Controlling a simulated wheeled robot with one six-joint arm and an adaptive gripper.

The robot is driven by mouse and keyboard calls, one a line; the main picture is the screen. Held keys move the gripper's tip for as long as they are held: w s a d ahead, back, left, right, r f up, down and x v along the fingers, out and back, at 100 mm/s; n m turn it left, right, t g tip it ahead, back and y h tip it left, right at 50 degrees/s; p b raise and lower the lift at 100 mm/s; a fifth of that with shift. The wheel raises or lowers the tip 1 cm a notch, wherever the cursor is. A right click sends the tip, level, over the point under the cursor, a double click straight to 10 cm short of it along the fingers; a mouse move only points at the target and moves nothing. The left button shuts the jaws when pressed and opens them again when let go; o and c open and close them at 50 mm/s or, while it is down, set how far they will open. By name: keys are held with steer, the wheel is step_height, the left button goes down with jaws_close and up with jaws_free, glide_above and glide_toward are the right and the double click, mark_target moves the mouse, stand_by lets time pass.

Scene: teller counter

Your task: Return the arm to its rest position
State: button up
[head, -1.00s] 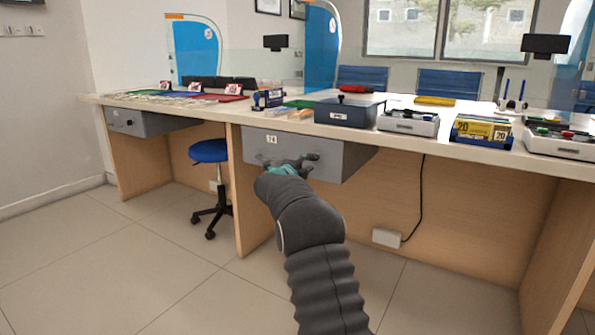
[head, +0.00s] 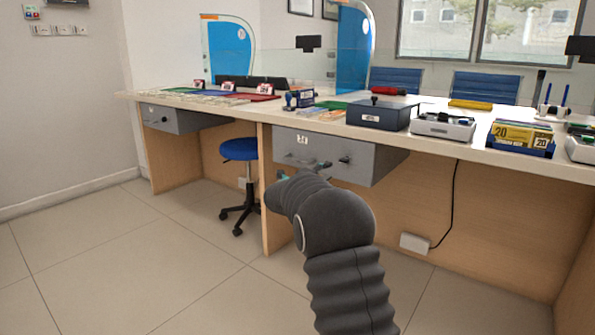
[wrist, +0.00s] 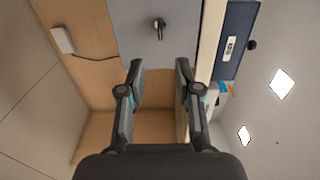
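My gripper (wrist: 158,80) is open and empty in the wrist view, its two fingers apart with nothing between them. A grey drawer unit (wrist: 140,30) under the counter lies beyond the fingertips, with a small dark knob or lock (wrist: 159,25) on its face. In the head view my gripper (head: 305,170) is partly hidden behind my own wrist, in front of the grey drawer (head: 375,165) below the counter. The drawer looks shut. My arm reaches up from the bottom of the picture toward it.
A blue stool (head: 238,150) stands below, left of a wooden panel (head: 272,200). The floor at left is clear.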

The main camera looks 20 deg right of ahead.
steer(key=w+a+f+n+t+y, duration=0.3)
steer(key=a+f+n+y, duration=0.6)
steer(key=a+f+n, duration=0.15)
steer(key=s+a+n+g+y, duration=0.2)
steer(key=s+a+n+y, duration=0.2)
steer(key=s+a+n, duration=0.15)
steer(key=s+a+n+g+y+p, duration=0.1)
steer(key=s+a+n+g+y, duration=0.2)
steer(key=s, duration=0.6)
steer(key=s+a+n+g+p, duration=0.2)
steer(key=s+n, duration=0.2)
steer(key=s, duration=0.5)
steer(key=s+d+r+n+g+h+p, duration=0.1)
steer(key=s+d+r+n+g+p, duration=0.15)
steer(key=s, duration=1.25)
steer(key=s+d+r+n+g+h+p, duration=0.1)
steer(key=s+r+n, duration=0.25)
steer(key=s, duration=1.05)
steer(key=s+r+t+p, duration=0.2)
steer(key=s+r, duration=0.2)
steer(key=r, duration=0.2)
steer(key=shift+s+d, duration=0.2)
steer(key=shift+d, duration=0.15)
